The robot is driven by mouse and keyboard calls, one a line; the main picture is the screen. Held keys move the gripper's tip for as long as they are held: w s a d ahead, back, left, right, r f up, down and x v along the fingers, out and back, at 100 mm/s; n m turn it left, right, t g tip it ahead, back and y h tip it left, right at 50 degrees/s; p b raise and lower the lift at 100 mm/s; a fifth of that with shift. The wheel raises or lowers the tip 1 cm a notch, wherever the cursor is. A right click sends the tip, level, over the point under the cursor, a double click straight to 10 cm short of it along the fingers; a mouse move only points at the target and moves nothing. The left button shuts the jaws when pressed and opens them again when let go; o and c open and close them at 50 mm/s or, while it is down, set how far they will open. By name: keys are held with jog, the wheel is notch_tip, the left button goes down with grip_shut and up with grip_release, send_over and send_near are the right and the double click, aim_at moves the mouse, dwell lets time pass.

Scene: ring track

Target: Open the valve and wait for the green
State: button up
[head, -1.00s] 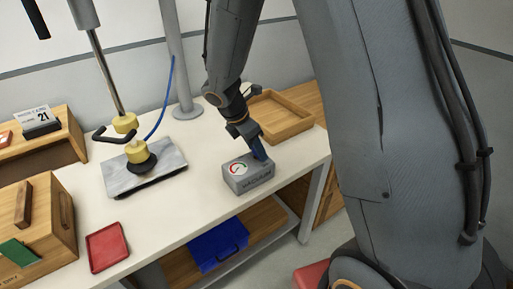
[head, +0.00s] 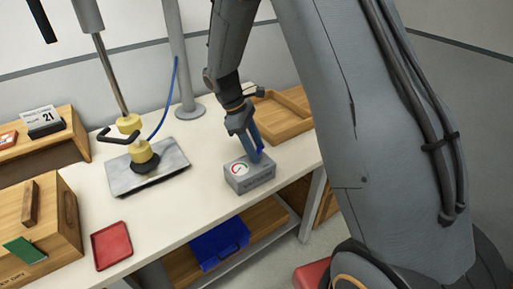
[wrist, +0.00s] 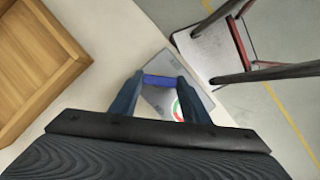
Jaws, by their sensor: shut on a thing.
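The grey valve box (head: 240,184) sits near the right end of the white bench, with a round gauge (head: 240,170) on top showing red and green arcs. The needle is too small to read. My gripper (head: 257,152) is above the back right of the box, its fingers pointing down at a blue lever (head: 259,155). In the wrist view my gripper (wrist: 165,84) is shut on the blue lever (wrist: 165,80), which spans between the fingertips. The gauge (wrist: 178,108) there is partly hidden behind a finger.
A wooden tray (head: 284,118) lies behind my gripper. A metal plate (head: 120,180) with a yellow-knobbed post, a red tray (head: 111,246) and a wooden box (head: 65,225) are to the left. A blue bin (head: 219,245) is on the shelf below.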

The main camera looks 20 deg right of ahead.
jog(key=m, duration=0.1)
jog(key=m+y, duration=0.1)
jog(key=m, duration=0.1)
jog(key=m+g, duration=0.1)
jog(key=shift+w+d+m, duration=0.1)
jog(key=shift+w+m, duration=0.15)
jog(key=shift+m, duration=0.05)
jog(key=shift+w+m+g+y, duration=0.1)
jog(key=shift+m+g+y, duration=0.45)
jog(key=shift+m, duration=1.15)
jog(key=shift+y, duration=0.35)
jog(key=o, duration=1)
jog(key=shift+o, duration=0.2)
jog(key=b+v, duration=0.3)
jog(key=v, duration=0.4)
jog(key=shift+r, duration=0.45)
jog(key=shift+w, duration=0.1)
jog(key=s+d+f+m+t+y, duration=0.1)
jog(key=s+t, duration=0.5)
jog(key=s, duration=1.4)
jog(key=f+m, duration=0.1)
jog(key=m, duration=0.1)
jog(key=shift+s+m, duration=0.3)
jog(key=shift+m, duration=0.1)
